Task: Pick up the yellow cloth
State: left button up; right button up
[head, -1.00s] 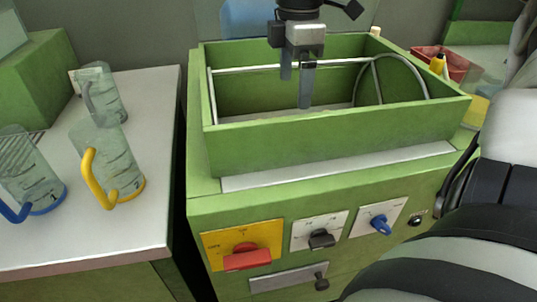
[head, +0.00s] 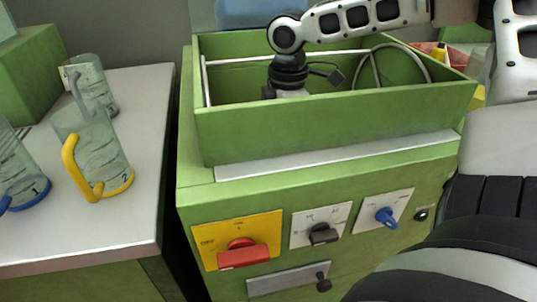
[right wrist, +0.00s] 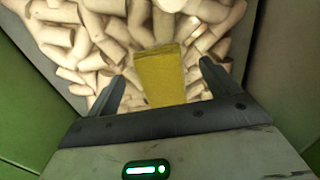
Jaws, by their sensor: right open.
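The yellow cloth (right wrist: 160,80) shows in the right wrist view as a flat yellow piece lying on a heap of pale cork stoppers (right wrist: 100,45). My right gripper (right wrist: 160,95) is open, with one finger on each side of the cloth and gaps between them in that picture. I cannot tell whether the fingers touch the corks. In the head view my right arm reaches down into the green box (head: 330,130); its front wall hides the fingers, cloth and corks. My left gripper is not in view.
The green box walls surround my right gripper, with a metal rail (head: 230,61) and a curved hoop (head: 375,70) inside. A control panel with a red switch (head: 243,255) is below. Clear jugs (head: 105,150) stand on the left table. A red bin (head: 455,58) is at the right.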

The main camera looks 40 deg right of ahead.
jog(key=shift+w+f, duration=0.1)
jog(key=shift+f, duration=1.35)
jog(key=c, duration=1.1)
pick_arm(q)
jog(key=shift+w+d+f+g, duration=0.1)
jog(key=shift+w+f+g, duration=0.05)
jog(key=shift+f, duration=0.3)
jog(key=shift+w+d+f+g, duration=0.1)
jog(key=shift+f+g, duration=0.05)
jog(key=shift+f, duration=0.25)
pick_arm(e)
jog(key=shift+o, duration=0.2)
jog(key=shift+r, duration=0.1)
